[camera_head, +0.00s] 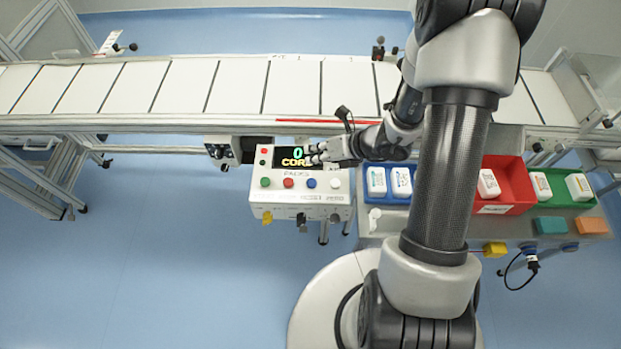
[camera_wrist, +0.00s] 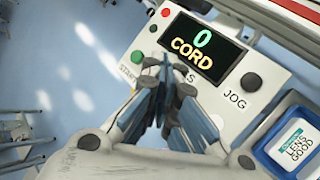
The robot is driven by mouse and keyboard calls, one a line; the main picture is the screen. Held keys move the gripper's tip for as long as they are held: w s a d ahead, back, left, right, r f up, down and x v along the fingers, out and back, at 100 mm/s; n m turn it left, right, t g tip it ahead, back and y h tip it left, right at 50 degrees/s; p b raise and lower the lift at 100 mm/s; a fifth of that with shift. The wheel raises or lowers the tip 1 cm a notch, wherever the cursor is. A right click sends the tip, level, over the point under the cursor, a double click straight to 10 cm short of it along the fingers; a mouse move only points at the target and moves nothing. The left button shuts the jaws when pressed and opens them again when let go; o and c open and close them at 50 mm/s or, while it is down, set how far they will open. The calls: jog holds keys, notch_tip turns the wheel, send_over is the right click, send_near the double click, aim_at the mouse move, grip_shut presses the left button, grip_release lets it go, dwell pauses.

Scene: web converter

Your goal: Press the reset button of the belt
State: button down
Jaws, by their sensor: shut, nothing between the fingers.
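The belt's control box (camera_head: 300,208) stands in front of the conveyor in the head view. Its dark display (camera_head: 293,157) reads "0 CORD". Small lettering that seems to read RESET lies under the blue one. My gripper (camera_head: 316,154) is shut and empty, over the display's right side and behind the button row.
The conveyor belt (camera_head: 237,88) runs along behind the box. To the right, close to my arm, are a blue bin (camera_head: 386,198), a red bin (camera_head: 516,184) and a green bin (camera_head: 562,192) with white packs. Open blue floor lies in front and left.

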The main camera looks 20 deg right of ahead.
aim_at(314, 180)
jog(key=shift+f, duration=0.15)
notch_tip(314, 180, down, 8)
jog(key=b, duration=0.7)
jog(key=shift+f, duration=0.25)
jog(key=shift+b, duration=0.3)
dwell(0.8)
jog(key=shift+f+b, duration=0.35)
jog(key=shift+f, duration=0.05)
jog(key=shift+f+b, duration=0.55)
jog(key=shift+f, duration=0.05)
dwell(0.7)
jog(key=shift+r, duration=0.1)
jog(key=shift+r+p, duration=0.9)
jog(key=shift+r, duration=0.05)
jog(key=shift+r, duration=0.1)
